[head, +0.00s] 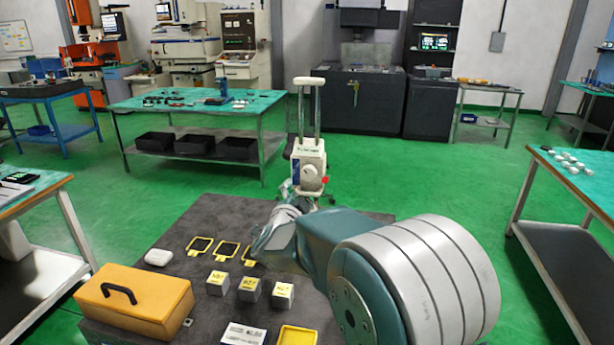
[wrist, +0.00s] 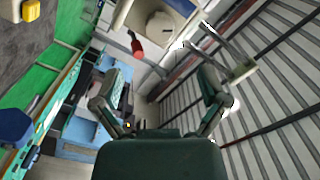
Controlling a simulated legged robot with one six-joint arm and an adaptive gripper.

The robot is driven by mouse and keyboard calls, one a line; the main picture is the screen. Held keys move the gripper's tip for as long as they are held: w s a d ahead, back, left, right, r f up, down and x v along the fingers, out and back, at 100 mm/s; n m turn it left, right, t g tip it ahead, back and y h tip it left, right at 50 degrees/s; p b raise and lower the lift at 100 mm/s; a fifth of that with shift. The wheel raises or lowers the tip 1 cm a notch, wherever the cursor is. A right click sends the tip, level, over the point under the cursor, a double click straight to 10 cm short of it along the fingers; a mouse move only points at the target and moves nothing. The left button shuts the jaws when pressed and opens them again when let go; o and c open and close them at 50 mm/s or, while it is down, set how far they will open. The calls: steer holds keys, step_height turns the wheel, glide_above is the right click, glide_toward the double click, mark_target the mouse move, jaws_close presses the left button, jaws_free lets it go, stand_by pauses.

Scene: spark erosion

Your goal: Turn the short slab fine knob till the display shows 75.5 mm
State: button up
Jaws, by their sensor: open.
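A pale twin-column gauge (head: 310,158) stands upright at the far edge of the dark table, with a light crossbar (head: 304,81) on top. Its front carries a pale round knob (head: 311,177), and a small red knob (head: 326,181) sits at its lower right. The wrist view shows the gauge's pale head (wrist: 187,28) tilted at the top, with the round knob (wrist: 160,24) and the red knob (wrist: 138,50). I cannot make out a display reading or tell which knob is the short slab. My gripper (wrist: 162,82) is open and empty, its fingertips apart, short of the knobs.
On the dark table (head: 190,222) are a yellow case (head: 135,300), several grey blocks (head: 249,289), yellow frames (head: 228,249) and a white rounded object (head: 158,257). A green-topped bench (head: 190,100) with black bins stands behind. Green floor is clear around the gauge.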

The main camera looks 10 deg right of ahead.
mark_target(307, 176)
steer(key=x, duration=1.1)
steer(key=shift+s, duration=0.1)
steer(key=c, duration=1.2)
